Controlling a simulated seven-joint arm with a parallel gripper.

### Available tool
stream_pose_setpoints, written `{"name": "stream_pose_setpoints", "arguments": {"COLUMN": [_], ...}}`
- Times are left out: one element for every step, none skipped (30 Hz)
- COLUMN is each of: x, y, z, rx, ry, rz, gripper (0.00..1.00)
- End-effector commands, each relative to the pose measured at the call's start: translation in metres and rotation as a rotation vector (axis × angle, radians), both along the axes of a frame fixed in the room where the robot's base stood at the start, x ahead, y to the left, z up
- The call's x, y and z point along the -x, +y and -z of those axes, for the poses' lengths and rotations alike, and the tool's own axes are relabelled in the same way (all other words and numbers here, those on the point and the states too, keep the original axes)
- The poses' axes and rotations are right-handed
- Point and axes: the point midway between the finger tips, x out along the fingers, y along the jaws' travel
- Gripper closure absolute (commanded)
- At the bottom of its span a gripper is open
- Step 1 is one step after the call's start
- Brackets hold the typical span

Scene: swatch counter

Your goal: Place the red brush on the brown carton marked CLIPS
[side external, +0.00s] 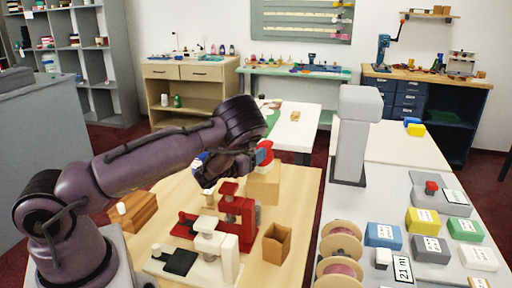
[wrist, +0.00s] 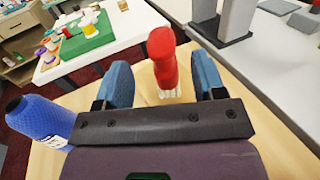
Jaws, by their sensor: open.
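The red brush (wrist: 163,55) stands upright with its pale bristles down between the two blue fingers of my gripper (wrist: 164,82) in the wrist view. The fingers are apart, with a gap on each side of the brush. In the side view my gripper (side external: 262,152) is just above a tan carton (side external: 263,185), and a bit of red shows at the fingers. Whether the bristles touch the carton top is hidden. I can read no CLIPS mark on the carton.
A red press (side external: 237,215) and a white press (side external: 215,245) stand in front of the carton. An open brown box (side external: 276,244) is to their right. A grey post (side external: 350,135) stands on the right-hand counter.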

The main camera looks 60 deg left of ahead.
Motion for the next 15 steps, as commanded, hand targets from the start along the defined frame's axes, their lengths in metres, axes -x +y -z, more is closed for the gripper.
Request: {"name": "stream_pose_setpoints", "arguments": {"x": [0.003, 0.004, 0.005, 0.005, 0.005, 0.005, 0.005, 0.005, 0.005, 0.006, 0.006, 0.008, 0.009, 0.011, 0.013], "y": [-0.001, -0.002, -0.001, -0.001, -0.001, 0.0, -0.001, -0.001, -0.003, -0.005, -0.009, -0.015, -0.021, -0.027, -0.037], "z": [-0.001, -0.002, -0.004, -0.005, -0.007, -0.011, -0.013, -0.017, -0.021, -0.026, -0.03, -0.035, -0.04, -0.044, -0.051], "rx": [0.01, 0.025, 0.056, 0.091, 0.134, 0.209, 0.276, 0.355, 0.473, 0.575, 0.682, 0.827, 0.935, 1.041, 1.179], "ry": [-0.003, -0.006, -0.013, -0.021, -0.029, -0.045, -0.06, -0.077, -0.101, -0.124, -0.144, -0.171, -0.19, -0.208, -0.231], "rz": [-0.004, -0.01, -0.023, -0.036, -0.053, -0.081, -0.106, -0.132, -0.173, -0.206, -0.24, -0.284, -0.315, -0.348, -0.388], "gripper": [0.37, 0.37, 0.37, 0.37, 0.37, 0.37, 0.37, 0.37, 0.37, 0.37, 0.37, 0.37, 0.37, 0.37, 0.37]}}
